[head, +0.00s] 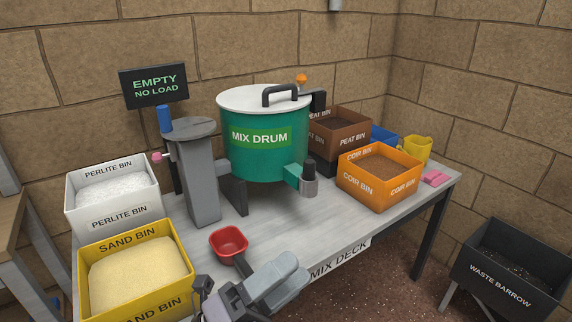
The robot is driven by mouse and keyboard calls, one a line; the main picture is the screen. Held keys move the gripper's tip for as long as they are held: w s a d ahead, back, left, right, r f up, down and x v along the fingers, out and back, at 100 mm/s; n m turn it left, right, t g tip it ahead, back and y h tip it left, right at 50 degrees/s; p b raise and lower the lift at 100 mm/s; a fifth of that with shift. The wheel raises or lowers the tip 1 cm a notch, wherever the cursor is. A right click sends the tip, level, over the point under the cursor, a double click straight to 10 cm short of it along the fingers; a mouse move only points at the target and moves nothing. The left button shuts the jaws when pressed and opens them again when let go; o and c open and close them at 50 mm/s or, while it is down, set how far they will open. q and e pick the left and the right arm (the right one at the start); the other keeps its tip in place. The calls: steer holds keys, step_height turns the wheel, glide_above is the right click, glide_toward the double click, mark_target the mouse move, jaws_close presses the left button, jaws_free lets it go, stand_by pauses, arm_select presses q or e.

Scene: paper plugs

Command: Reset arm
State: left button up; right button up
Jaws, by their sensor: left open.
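My left gripper (254,288) is open at the front edge of the mix deck table (290,235), low in the middle of the head view. A red scoop (229,241) lies on the table just beyond it, with its handle pointing toward the gripper. The handle's near end is partly hidden, and I cannot tell whether it lies between the fingers or touches them. My right gripper is not in view.
A lidded green mix drum (262,158) stands behind. A yellow sand bin (88,265) and white perlite bin (70,212) are left; an orange coir bin (358,190) and brown peat bin (345,138) are right. A sign (153,85) reads "EMPTY NO LOAD". A waste barrow (500,283) stands right.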

arm_select(q)
steer(key=w+a+f+n+t+y, duration=0.3)
steer(key=a+f+n+t+y, duration=0.4)
steer(key=n, duration=0.6)
steer(key=s+a+f+n+g+y, duration=0.4)
steer(key=s+a+f+n+y, duration=0.15)
steer(key=f+n, duration=0.35)
steer(key=s+a+f+n+g+y, duration=0.3)
steer(key=s+a+f+n+y, duration=0.3)
steer(key=f, duration=0.5)
step_height(320, 180, up, 10)
steer(key=s+a+n+p, duration=0.1)
steer(key=p, duration=1.2)
steer(key=shift+a+g, duration=0.35)
steer(key=shift+g, duration=0.05)
steer(key=shift+s+h, duration=0.1)
steer(key=shift+h, duration=0.15)
